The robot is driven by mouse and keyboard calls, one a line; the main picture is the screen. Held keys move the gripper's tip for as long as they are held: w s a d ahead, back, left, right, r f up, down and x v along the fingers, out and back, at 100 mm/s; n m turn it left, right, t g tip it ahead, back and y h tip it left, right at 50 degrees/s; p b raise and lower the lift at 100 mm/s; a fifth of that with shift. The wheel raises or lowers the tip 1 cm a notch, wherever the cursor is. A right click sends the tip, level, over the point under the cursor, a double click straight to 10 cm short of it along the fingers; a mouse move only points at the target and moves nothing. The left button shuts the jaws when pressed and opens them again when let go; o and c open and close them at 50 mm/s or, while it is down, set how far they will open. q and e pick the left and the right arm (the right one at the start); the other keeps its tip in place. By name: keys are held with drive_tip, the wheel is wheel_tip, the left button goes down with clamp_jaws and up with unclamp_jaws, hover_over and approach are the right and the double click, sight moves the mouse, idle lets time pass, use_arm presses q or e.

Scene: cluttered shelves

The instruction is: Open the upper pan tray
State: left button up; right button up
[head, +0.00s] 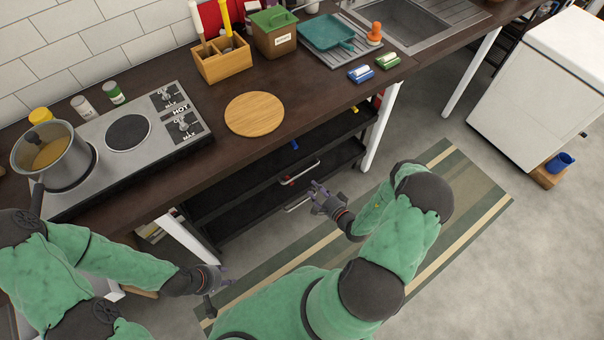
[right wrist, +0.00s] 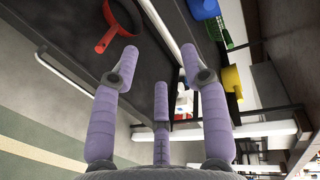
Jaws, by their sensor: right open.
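Two black trays sit under the counter, each with a silver bar handle. The upper pan tray (head: 262,164) has its handle (head: 300,173) on its front edge; the lower handle (head: 298,203) is below. My right gripper (head: 316,189) is open and empty in front of the trays, close to the handles. In the right wrist view its purple fingers (right wrist: 158,55) are spread, with a pale bar, apparently the upper handle (right wrist: 160,25), beyond and between the fingertips. Contact cannot be told. My left gripper (head: 222,278) hangs low at the left, away from the trays; its jaw state is unclear.
A red pan (right wrist: 117,27) lies on a black tray in the right wrist view. White counter legs (head: 380,127) and (head: 188,238) flank the trays. A striped mat (head: 470,205) covers the floor before them. A pot (head: 50,155) stands on the stove above.

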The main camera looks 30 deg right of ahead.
drive_tip(key=shift+b+x, duration=1.55)
drive_tip(key=shift+x, duration=3.75)
drive_tip(key=shift+d, duration=0.1)
clamp_jaws()
